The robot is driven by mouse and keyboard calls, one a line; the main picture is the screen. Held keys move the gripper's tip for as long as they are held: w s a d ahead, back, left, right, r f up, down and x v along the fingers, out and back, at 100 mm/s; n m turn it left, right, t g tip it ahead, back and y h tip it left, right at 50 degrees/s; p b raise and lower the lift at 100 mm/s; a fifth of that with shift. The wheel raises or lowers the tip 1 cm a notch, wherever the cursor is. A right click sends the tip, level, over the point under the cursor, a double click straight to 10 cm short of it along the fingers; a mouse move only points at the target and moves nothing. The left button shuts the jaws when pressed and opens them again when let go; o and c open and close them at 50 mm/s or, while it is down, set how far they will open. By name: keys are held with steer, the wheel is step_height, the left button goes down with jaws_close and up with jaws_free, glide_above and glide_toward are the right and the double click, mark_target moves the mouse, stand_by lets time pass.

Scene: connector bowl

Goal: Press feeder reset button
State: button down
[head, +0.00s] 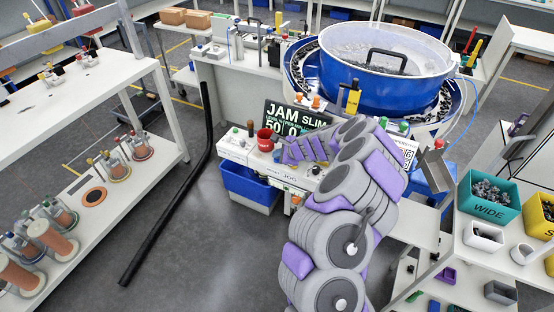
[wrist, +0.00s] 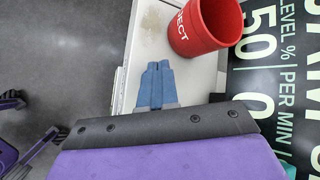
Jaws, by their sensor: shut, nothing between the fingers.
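My gripper (wrist: 157,70) is shut and empty, its two blue fingertips pressed together over the pale control console in the wrist view. In the head view my arm reaches across the console (head: 235,150) in front of the blue feeder bowl (head: 375,88). The fingertips are close to the red REJECT cup (wrist: 206,25), apart from it in the picture. The cup also shows in the head view (head: 264,140). I cannot pick out a button labelled reset; part of the console is hidden behind my arm. Whether the fingertips touch the console is unclear.
A dark JAM display (head: 284,112) stands behind the cup; it fills the right of the wrist view. A blue bin (head: 248,186) sits below the console. A green WIDE bin (head: 488,196) stands at the right. Grey floor (head: 200,250) is open at the left front.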

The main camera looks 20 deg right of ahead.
mark_target(278, 160)
steer(key=shift+f, duration=0.3)
steer(key=shift+r, duration=0.15)
stand_by(0.5)
steer(key=shift+r+p, duration=0.75)
steer(key=shift+r, duration=0.05)
step_height(278, 160, up, 5)
steer(key=p, duration=0.4)
steer(key=shift+a, duration=0.1)
stand_by(0.6)
